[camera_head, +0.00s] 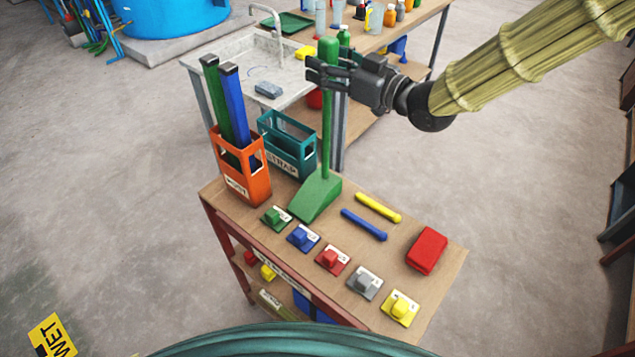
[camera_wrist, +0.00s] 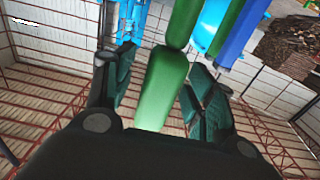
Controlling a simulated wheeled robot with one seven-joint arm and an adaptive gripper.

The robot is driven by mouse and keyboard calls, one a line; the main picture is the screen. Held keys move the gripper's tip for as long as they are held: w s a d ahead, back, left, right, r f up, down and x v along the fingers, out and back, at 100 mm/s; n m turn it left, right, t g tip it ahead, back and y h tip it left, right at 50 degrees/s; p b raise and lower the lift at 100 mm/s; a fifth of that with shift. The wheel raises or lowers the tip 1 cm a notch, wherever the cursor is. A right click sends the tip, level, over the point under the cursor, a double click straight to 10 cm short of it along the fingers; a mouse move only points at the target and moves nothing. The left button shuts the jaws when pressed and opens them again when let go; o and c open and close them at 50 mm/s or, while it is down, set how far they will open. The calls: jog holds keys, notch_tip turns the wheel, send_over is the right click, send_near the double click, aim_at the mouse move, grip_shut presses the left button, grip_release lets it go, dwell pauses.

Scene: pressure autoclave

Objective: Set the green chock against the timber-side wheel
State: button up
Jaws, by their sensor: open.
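The green chock (camera_head: 316,198) is a wedge standing on the near wooden bench, with a tall upright green handle that ends in a thicker grip (camera_head: 327,50). My gripper (camera_head: 322,72) is open at the upper part of this handle. In the wrist view the green grip (camera_wrist: 165,85) runs between the two spread fingers, nearer the right finger; I cannot tell whether it touches. The timber-side wheel is not visible in either view.
The wooden bench (camera_head: 440,262) carries an orange crate (camera_head: 256,180) with green and blue bars, a teal crate (camera_head: 292,165), small coloured blocks, blue and yellow rods and a red box (camera_head: 427,250). A sink counter (camera_head: 235,60) stands behind. Open floor lies left and right.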

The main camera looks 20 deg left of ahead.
jog(key=shift+c, duration=0.4)
grip_shut()
jog(key=shift+r, duration=0.2)
